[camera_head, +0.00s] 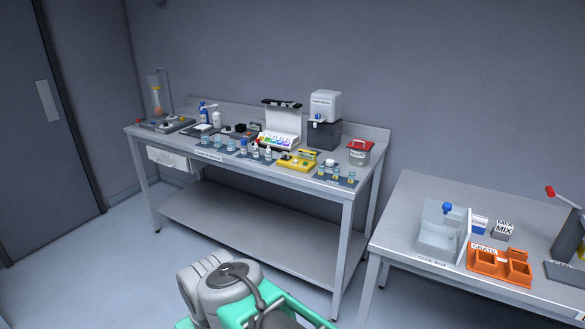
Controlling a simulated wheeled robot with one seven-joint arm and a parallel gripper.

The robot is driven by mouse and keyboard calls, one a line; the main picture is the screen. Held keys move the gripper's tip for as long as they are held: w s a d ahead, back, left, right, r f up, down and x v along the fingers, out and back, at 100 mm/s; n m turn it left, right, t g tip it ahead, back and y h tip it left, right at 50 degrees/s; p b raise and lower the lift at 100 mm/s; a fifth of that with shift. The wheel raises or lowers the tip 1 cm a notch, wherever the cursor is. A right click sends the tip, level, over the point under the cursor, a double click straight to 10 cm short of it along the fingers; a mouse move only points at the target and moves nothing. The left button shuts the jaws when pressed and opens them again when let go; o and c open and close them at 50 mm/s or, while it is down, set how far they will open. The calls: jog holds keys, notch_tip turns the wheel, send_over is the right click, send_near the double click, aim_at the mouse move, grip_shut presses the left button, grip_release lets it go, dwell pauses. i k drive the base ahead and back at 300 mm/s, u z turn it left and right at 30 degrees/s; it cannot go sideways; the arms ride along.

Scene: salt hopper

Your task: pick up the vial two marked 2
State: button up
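Several small vials and cups stand on the far steel table. A group of small clear vessels (231,144) stands on a dark mat at the left front. Small white and blue bottles (256,152) stand on a mat in the middle. More small vessels with yellowish contents (345,172) stand on a mat at the right front. Their markings are too small to read, so I cannot tell which vial is marked 2. My grey and green arm shows at the bottom, well in front of the table. My gripper's fingers do not show.
A yellow rack (298,160), a red-lidded container (359,152) and a white dispenser (325,106) crowd the table. A second table (405,217) at right holds a clear box (438,238) and an orange crate (484,262). Floor between the tables' fronts and the door is clear.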

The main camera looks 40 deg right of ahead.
aim_at(335, 169)
jog(key=i, duration=0.9)
jog(key=z, duration=0.7)
jog(key=i, duration=0.7)
jog(key=z, duration=0.5)
